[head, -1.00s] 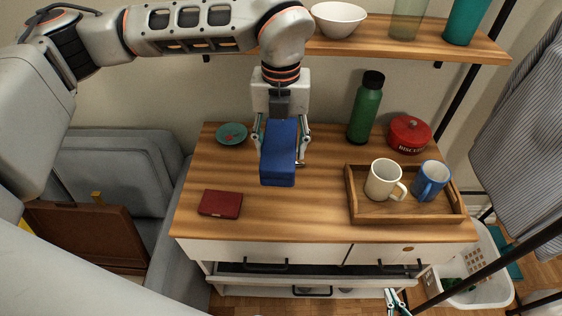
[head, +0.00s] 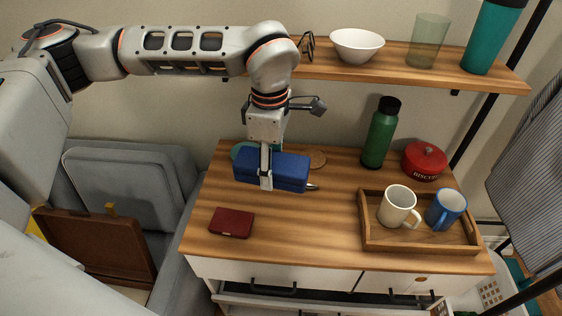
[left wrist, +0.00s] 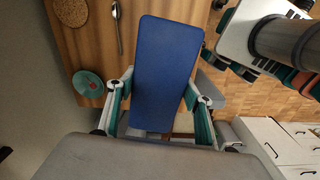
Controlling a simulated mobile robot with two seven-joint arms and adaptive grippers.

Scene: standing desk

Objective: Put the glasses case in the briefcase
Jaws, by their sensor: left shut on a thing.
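The blue glasses case (head: 291,171) is held in my left gripper (head: 267,182), above the back left of the wooden cabinet top. In the left wrist view the case (left wrist: 165,65) lies between the two fingers of the gripper (left wrist: 160,103), which are shut on its sides. The brown briefcase (head: 95,243) stands open on the grey sofa at the lower left, with its lid raised. Much of its inside is hidden by my own body at the bottom left. My right gripper is not in the head view.
A dark red wallet-like item (head: 231,222) lies at the cabinet's front left. A wooden tray (head: 425,243) holds two mugs. A green bottle (head: 380,135) and red biscuit tin (head: 424,160) stand behind it. A shelf (head: 400,74) overhangs the back. The front middle of the top is clear.

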